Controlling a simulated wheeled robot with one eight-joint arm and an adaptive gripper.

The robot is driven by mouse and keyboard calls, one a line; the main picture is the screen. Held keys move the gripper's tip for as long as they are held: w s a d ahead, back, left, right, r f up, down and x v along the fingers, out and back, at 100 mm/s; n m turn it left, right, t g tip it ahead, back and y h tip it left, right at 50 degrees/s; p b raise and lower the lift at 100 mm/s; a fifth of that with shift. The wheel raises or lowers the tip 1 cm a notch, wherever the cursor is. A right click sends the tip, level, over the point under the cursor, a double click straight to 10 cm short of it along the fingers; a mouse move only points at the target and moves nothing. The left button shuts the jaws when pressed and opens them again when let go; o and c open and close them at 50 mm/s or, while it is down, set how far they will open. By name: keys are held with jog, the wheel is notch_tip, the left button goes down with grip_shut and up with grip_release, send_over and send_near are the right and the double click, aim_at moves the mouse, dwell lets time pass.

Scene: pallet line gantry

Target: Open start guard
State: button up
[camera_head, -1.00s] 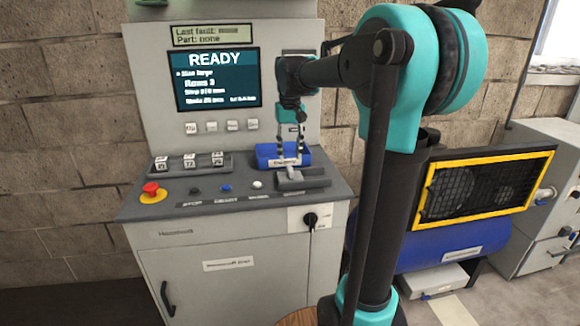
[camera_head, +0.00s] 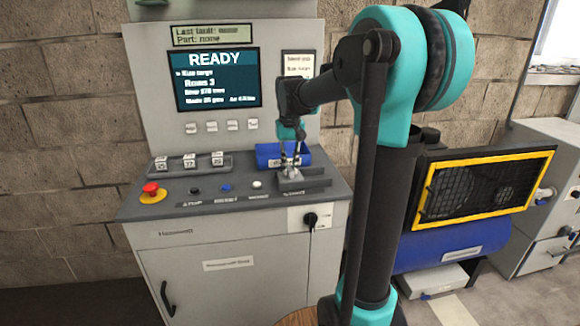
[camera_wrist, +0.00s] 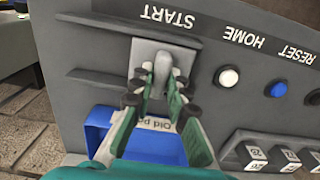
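The start guard (camera_wrist: 145,57) is a light grey cover with a raised tab, lying on the console by the START label in the wrist view. It also shows in the head view (camera_head: 290,185) at the console's right side, between two dark rails. It lies flat, down over the spot. My gripper (camera_wrist: 161,80) reaches down to it, with one finger on each side of the tab. The fingers look closed on the tab, though exact contact is hard to see. My gripper (camera_head: 290,166) partly hides the tab in the head view. The button under the guard is hidden.
A white button (camera_wrist: 229,77), a blue button (camera_wrist: 275,89) and a red emergency stop (camera_head: 151,188) sit on the console. A blue bin (camera_head: 266,156) stands just behind the guard. The READY screen (camera_head: 217,79) is on the upright panel.

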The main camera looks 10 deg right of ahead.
grip_shut()
jog(key=d, duration=0.7)
jog(key=shift+d, duration=0.3)
jog(key=o, duration=0.8)
grip_release()
notch_tip(320, 180, up, 12)
jog(key=shift+r, duration=0.1)
